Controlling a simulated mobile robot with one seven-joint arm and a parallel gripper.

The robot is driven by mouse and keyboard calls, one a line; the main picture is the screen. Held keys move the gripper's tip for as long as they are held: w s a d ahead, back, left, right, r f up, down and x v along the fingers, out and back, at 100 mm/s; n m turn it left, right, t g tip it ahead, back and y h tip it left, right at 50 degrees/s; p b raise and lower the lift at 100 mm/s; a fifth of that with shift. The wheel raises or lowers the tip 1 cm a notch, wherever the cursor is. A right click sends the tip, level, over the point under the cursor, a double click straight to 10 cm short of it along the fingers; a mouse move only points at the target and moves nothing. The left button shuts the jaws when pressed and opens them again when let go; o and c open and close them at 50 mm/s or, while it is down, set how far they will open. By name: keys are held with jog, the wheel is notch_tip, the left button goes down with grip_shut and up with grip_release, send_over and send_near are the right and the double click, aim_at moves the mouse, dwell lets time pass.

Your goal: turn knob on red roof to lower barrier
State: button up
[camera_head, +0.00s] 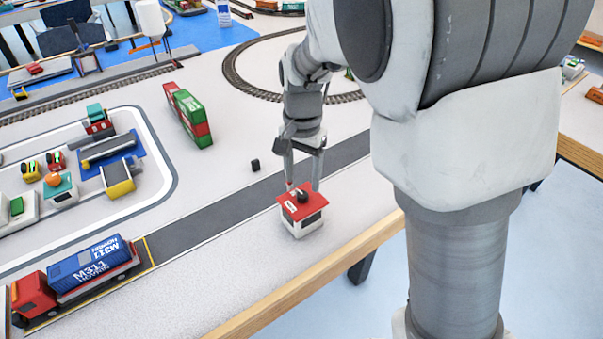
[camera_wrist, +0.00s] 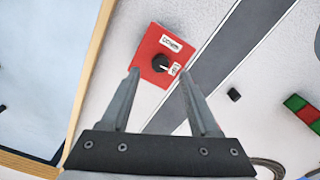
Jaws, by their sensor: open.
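A small white house (camera_head: 302,226) with a red roof (camera_head: 287,203) stands beside the grey road strip, near the table's front edge. A black round knob (camera_head: 302,196) sits on the roof. In the wrist view the red roof (camera_wrist: 150,42) carries the knob (camera_wrist: 159,63) and two white labels; the larger seems to read DOWN. My gripper (camera_head: 302,186) is open and points down just above the roof, its fingers either side of the knob in the head view. Contact cannot be told. I cannot make out a barrier.
A small black block (camera_head: 255,165) lies beyond the road. A truck with a blue container (camera_head: 90,268) stands at the lower left. A green and red container stack (camera_head: 188,115) stands farther back. The wooden table edge (camera_head: 330,265) runs close to the house.

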aim_at(302, 194)
jog(key=shift+f+b, duration=0.4)
jog(key=shift+f, duration=1.75)
jog(key=shift+c, duration=0.3)
grip_shut()
